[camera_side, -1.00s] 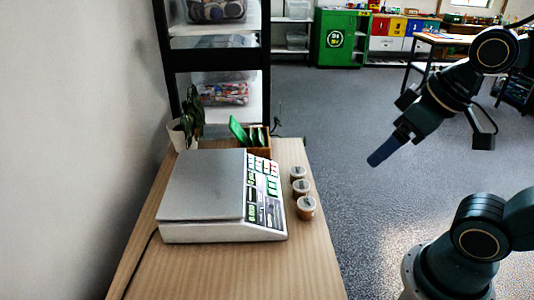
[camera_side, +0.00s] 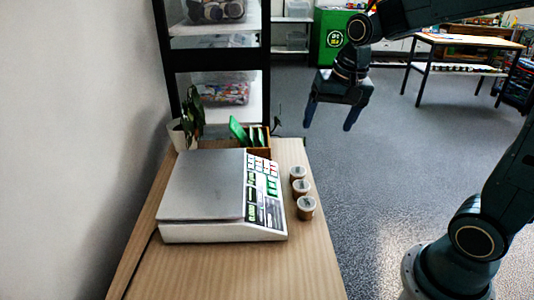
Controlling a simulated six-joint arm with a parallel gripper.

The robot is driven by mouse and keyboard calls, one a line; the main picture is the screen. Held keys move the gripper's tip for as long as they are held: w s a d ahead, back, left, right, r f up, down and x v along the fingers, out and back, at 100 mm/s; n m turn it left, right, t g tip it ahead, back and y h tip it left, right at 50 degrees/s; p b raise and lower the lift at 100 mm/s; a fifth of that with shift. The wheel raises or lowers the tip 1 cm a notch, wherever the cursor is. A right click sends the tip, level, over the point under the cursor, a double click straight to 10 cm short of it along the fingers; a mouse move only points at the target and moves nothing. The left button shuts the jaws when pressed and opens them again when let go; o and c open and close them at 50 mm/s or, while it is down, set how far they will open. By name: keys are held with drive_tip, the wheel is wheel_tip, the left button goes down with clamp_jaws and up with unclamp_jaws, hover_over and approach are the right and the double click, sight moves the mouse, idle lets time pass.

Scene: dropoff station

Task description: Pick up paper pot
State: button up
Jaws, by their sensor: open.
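Several small brown pots stand in a row along the right edge of the wooden table, right of the scale. The nearest pot (camera_side: 306,208), the middle pot (camera_side: 300,188) and the far pot (camera_side: 297,173) have pale tops. I cannot tell which, if any, is the paper pot. My gripper (camera_side: 329,122) points down with its two blue fingers spread apart and nothing between them. It is in the air beyond and above the pots, near the table's far right corner in the picture.
A flat grey scale (camera_side: 205,187) with a keypad fills the middle of the table (camera_side: 232,268). Behind it are a wooden box (camera_side: 262,151) with green packets and a white potted plant (camera_side: 180,137). A black shelf (camera_side: 212,58) stands at the back. The table's front is clear.

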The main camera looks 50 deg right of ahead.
drive_tip(key=w+d+f+m+g, duration=0.2)
drive_tip(key=w+d+f+m, duration=0.3)
drive_tip(key=w+f, duration=0.3)
drive_tip(key=m+g, duration=0.1)
drive_tip(key=m, duration=0.4)
hover_over(301, 185)
wheel_tip(301, 185, down, 12)
drive_tip(key=shift+d+r, duration=0.15)
drive_tip(key=shift+d, duration=0.05)
drive_tip(key=shift+a+f, duration=0.1)
drive_tip(key=shift+f, duration=6.8)
drive_tip(key=c, duration=1.2)
drive_tip(key=shift+r, duration=0.2)
